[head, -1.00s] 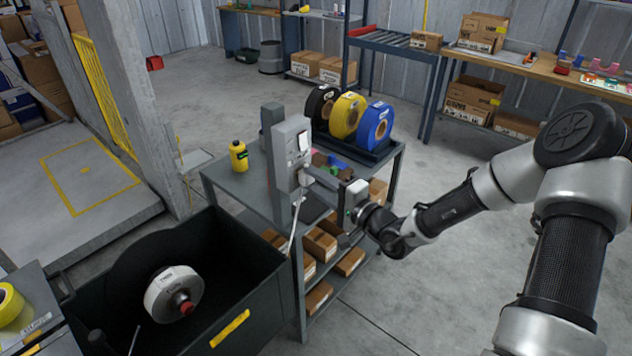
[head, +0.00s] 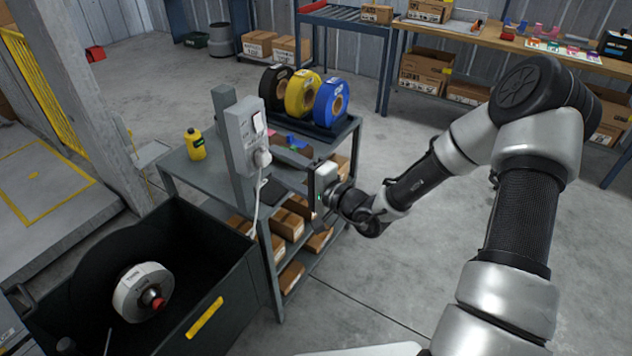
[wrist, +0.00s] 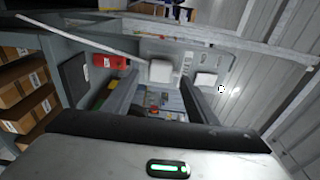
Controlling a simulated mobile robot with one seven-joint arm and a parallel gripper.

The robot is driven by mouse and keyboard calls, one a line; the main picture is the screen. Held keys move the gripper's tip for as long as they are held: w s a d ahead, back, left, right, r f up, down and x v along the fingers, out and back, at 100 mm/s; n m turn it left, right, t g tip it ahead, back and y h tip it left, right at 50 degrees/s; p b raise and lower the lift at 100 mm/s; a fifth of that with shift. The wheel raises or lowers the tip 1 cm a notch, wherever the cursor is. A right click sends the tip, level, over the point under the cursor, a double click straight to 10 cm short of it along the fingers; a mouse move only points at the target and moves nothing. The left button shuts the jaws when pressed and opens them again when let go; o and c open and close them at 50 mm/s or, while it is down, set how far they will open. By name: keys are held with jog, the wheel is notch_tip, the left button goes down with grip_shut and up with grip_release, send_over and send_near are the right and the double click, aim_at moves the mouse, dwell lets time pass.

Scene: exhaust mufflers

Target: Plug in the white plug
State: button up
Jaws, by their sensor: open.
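The white plug (head: 262,158) is at the lower part of the grey outlet box (head: 240,133) on the post, against its front face, and appears to sit in the socket. Its white cord (head: 255,205) hangs down from it. The plug also shows in the wrist view (wrist: 160,71), beyond and between the fingertips, with the cord running to the upper left. A white switch (head: 259,123) is above the plug on the box. My gripper (head: 283,163) is open and empty, just in front of the plug, its fingers pointing at the box. Contact between plug pins and socket is hidden.
The post stands on a grey cart (head: 185,172) with a yellow bottle (head: 195,145) and black, yellow and blue spools (head: 328,100) behind. A dark bin (head: 215,275) with a reel stands front left. Open floor lies right.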

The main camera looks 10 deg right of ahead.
jog(key=v, duration=1.4)
